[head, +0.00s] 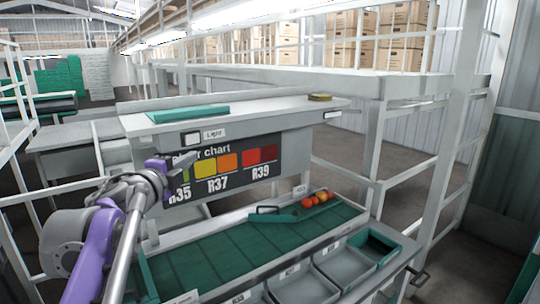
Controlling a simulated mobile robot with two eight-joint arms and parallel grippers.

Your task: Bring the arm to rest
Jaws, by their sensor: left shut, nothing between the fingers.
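My left arm rises from the lower left, with purple and grey links. Its left gripper (170,163) is raised in front of the left part of the colour chart (215,167). It covers some of the chart's lettering. The gripper is shut and holds nothing. It appears above the green belt (215,256) and apart from it. My right gripper is not in view.
Red and orange tomatoes (308,202) lie at the belt's right end, beside a green divider (285,217). Grey bins (336,265) line the front. A shelf with a green mat (188,113) stands above the chart. A white post (450,130) stands right.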

